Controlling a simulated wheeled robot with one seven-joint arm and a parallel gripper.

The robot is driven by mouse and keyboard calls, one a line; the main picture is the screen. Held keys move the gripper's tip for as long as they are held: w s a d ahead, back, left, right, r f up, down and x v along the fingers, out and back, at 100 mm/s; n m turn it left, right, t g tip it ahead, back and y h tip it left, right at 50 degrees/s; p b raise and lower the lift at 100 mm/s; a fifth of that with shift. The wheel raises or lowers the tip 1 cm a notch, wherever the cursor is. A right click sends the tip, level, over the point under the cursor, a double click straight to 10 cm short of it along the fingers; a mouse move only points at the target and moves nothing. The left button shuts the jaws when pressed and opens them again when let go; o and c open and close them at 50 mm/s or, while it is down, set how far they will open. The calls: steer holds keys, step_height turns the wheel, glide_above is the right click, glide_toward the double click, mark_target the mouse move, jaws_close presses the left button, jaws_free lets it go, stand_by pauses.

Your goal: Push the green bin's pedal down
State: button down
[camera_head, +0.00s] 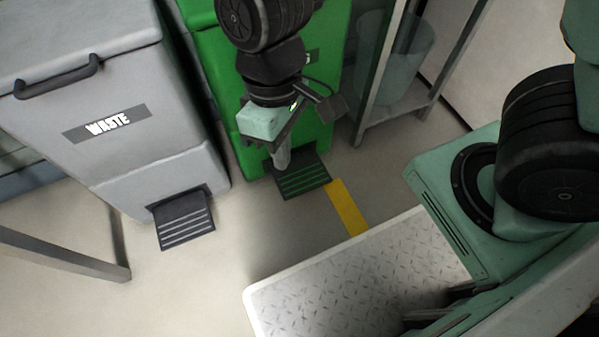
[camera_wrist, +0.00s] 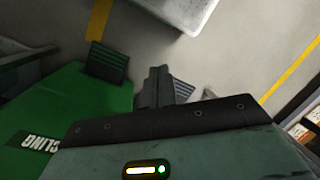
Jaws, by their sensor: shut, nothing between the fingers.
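The green bin (camera_head: 225,75) stands in the upper middle of the head view. Its dark ribbed pedal (camera_head: 305,180) juts from the base over the floor. In the wrist view, the green bin (camera_wrist: 75,100) fills the lower left and its pedal (camera_wrist: 107,62) lies left of the fingers. My gripper (camera_head: 282,160) is shut and empty, its fingers pointing down. In the head view the fingertips overlap the pedal's rear left part; I cannot tell whether they touch it. In the wrist view my gripper (camera_wrist: 157,80) appears to the right of that pedal, apart from it in the picture.
A grey waste bin (camera_head: 150,120) with its own pedal (camera_head: 183,220) stands left of the green bin. A metal rack (camera_head: 395,120) stands to the right. A yellow floor stripe (camera_head: 347,207) and a patterned metal platform (camera_head: 350,280) lie in front. Bare floor is between.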

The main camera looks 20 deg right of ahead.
step_height(320, 180, down, 14)
steer(key=w+n+h+b, duration=0.1)
steer(key=w+h+b, duration=0.1)
steer(key=n+t+h+b, duration=0.3)
steer(key=n+t+h, duration=0.3)
steer(key=n+t, duration=0.15)
glide_above(297, 174)
step_height(297, 174, down, 16)
steer(key=shift+f+m, duration=0.15)
steer(key=shift+m, duration=0.2)
step_height(297, 174, down, 6)
steer(key=b, duration=0.7)
steer(key=shift+f, duration=0.25)
steer(key=shift+f+b, duration=0.5)
steer(key=shift+f, duration=0.7)
steer(key=shift+f, duration=0.1)
